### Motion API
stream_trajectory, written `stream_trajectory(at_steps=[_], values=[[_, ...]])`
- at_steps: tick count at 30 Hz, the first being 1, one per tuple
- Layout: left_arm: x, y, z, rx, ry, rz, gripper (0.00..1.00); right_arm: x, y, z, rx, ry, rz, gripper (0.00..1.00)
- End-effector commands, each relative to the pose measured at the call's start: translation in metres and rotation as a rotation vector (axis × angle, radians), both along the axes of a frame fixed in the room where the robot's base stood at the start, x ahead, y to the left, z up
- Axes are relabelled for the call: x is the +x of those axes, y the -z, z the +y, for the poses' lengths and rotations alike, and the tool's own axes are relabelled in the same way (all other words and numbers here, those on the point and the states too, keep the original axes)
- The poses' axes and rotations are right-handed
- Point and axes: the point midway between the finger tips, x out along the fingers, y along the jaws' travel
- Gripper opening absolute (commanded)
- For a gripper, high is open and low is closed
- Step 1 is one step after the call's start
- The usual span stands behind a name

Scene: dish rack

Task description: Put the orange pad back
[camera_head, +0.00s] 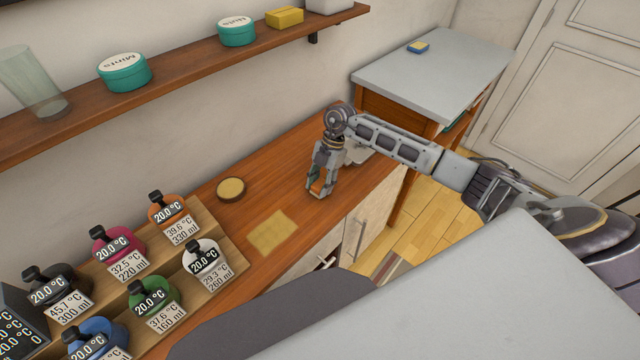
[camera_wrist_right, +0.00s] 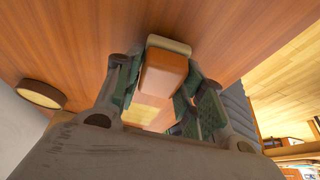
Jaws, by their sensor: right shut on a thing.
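The orange pad is a small orange block with a pale edge, held between the fingers of my right gripper. In the right wrist view the orange pad (camera_wrist_right: 163,75) sits between the fingertips, with the wooden counter beyond it. In the head view my right gripper (camera_head: 320,187) points down at the counter (camera_head: 285,185), shut on the pad. Only a little orange shows there, and I cannot tell whether the pad touches the counter. My left gripper is not in view.
A yellow square (camera_head: 272,232) lies flat on the counter, near a round yellow-topped dish (camera_head: 231,188). Several labelled bottles stand on a wooden stand (camera_head: 225,262) at left. A pale object (camera_head: 357,154) is partly hidden behind my right gripper. A blue-yellow sponge (camera_head: 417,46) lies on the grey-topped table.

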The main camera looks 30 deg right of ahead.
Motion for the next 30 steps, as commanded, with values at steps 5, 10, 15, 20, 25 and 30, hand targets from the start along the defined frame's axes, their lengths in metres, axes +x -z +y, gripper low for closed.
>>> stream_trajectory(at_steps=[5, 10, 15, 20, 25, 30], values=[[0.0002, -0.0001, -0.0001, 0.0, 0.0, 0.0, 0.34, 0.0, 0.0013, 0.0001, 0.0, 0.0, 0.0, 0.17], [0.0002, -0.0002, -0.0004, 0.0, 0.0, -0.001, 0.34, 0.0, 0.0028, 0.0001, 0.0, 0.0, 0.0, 0.17], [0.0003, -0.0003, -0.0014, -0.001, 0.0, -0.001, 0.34, 0.0, 0.0043, 0.0001, 0.0, 0.0, 0.0, 0.17], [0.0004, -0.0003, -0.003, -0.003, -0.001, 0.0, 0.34, 0.0001, 0.0054, 0.0, 0.0, 0.0, 0.0, 0.42], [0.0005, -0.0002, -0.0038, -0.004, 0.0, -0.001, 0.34, 0.0001, 0.0053, 0.0, 0.0, 0.0, 0.0, 0.64], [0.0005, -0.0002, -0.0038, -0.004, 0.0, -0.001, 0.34, 0.0, 0.0054, 0.0, 0.0, 0.0, 0.0, 0.64]])
